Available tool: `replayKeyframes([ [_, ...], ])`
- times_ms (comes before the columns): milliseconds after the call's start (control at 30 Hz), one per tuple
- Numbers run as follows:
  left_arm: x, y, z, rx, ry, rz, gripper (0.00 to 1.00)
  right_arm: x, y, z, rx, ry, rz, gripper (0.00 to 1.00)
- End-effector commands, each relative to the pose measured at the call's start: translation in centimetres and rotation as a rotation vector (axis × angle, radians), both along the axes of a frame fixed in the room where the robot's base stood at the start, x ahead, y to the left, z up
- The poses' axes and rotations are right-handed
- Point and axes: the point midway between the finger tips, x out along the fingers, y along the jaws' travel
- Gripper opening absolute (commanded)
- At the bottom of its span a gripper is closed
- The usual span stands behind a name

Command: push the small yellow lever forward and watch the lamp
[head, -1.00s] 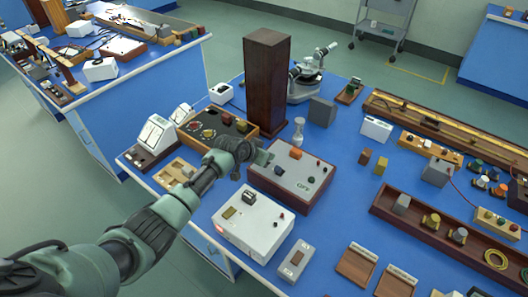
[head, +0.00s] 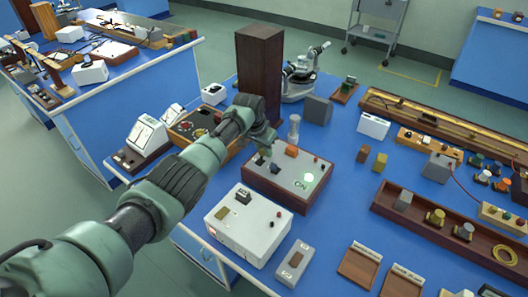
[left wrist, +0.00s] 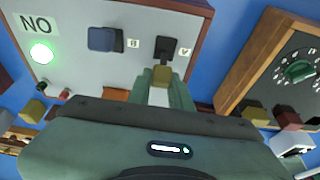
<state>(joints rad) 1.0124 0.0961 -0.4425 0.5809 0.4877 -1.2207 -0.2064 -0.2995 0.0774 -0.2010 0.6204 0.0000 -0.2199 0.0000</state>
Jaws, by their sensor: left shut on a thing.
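A grey-topped box with wooden sides (head: 278,192) stands on the blue bench. Its round lamp (head: 309,177) glows bright green beside the letters "ON". The lamp also shows lit, with the lettering upside down, in the left wrist view (left wrist: 41,53). My left gripper (head: 264,147) is over the far left corner of this box, shut on the small yellow lever. The yellow lever (left wrist: 162,76) shows at the fingertips in the left wrist view, in front of a black slotted mount (left wrist: 168,48). In the head view my gripper hides the lever. My right gripper is out of view.
On the same box are a dark blue knob (left wrist: 105,39) close to the lever and an orange block (head: 291,151). A wooden box with dials (head: 190,127) stands to the left, a tall brown column (head: 259,62) behind. A white instrument (head: 245,224) stands in front.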

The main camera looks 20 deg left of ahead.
Motion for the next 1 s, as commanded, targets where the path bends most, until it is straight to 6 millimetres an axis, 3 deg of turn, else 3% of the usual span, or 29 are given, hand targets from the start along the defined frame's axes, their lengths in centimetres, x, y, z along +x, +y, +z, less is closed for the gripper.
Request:
replayKeyframes([
  [267,0.0,0.0,0.1,0.001,-0.001,0.0,0.0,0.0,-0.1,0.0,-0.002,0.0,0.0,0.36],
  [300,0.0,0.0,0.1,0.001,-0.001,0.0,0.23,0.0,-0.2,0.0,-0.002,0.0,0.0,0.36],
  [367,0.0,0.0,0.1,0.001,-0.001,-0.001,0.39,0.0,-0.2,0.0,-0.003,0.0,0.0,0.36],
  [400,0.0,0.0,0.1,0.001,-0.001,-0.001,0.42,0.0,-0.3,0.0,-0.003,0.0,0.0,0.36],
  [767,0.0,0.0,0.3,0.0,-0.002,-0.001,0.42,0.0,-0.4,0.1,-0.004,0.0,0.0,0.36],
  [1000,-0.8,0.4,2.8,0.001,-0.004,-0.001,0.42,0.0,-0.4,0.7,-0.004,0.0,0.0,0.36],
])
